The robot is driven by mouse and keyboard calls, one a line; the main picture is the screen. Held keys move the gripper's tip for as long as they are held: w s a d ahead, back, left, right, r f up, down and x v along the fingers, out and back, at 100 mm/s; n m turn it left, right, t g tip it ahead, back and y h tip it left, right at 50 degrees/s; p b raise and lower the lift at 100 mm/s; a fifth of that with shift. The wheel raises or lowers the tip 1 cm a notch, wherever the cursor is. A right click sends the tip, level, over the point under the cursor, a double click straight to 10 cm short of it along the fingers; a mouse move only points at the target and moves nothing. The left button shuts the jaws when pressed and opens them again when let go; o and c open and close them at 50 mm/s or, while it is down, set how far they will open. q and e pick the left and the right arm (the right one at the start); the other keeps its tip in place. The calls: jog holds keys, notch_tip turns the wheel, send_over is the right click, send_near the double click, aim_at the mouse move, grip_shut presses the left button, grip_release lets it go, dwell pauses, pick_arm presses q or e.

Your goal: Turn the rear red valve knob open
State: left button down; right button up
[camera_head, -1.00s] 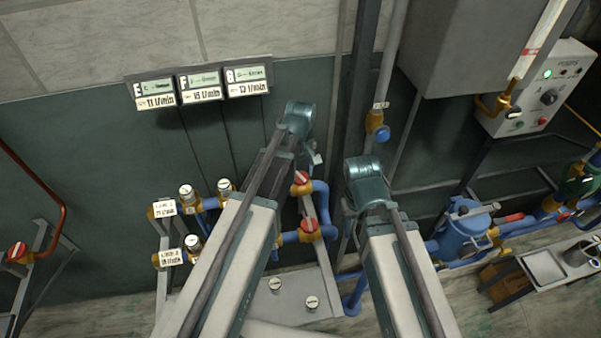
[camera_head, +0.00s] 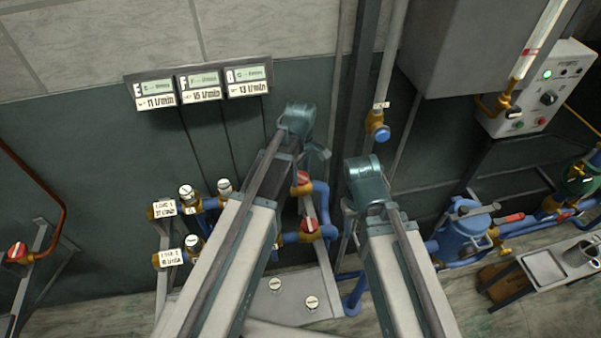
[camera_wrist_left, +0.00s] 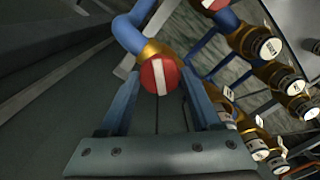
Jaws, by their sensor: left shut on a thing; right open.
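The rear red valve knob (camera_head: 303,182), with a white bar on its face, sits on a brass body by a blue pipe. In the left wrist view this knob (camera_wrist_left: 158,76) is between the two fingers, its bar nearly upright there. My left gripper (camera_head: 319,153) is shut on it; the head view hides much of the contact. A second red knob (camera_head: 309,225) is nearer to me and also shows at the top of the wrist view (camera_wrist_left: 213,3). My right gripper (camera_head: 347,208) is open, right of the knobs, its fingers mostly hidden by my arm.
Three flow displays (camera_head: 200,86) hang on the wall. A vertical pipe with a blue-capped valve (camera_head: 379,131) is behind.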

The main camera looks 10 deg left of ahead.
pick_arm(q)
jog(key=n, duration=0.3)
jog(key=shift+n, duration=0.7)
jog(key=n, duration=0.3)
jog(key=shift+c, duration=1)
grip_release()
jog(key=shift+r, duration=0.15)
notch_tip(320, 180, up, 7)
jog(key=p, duration=0.7)
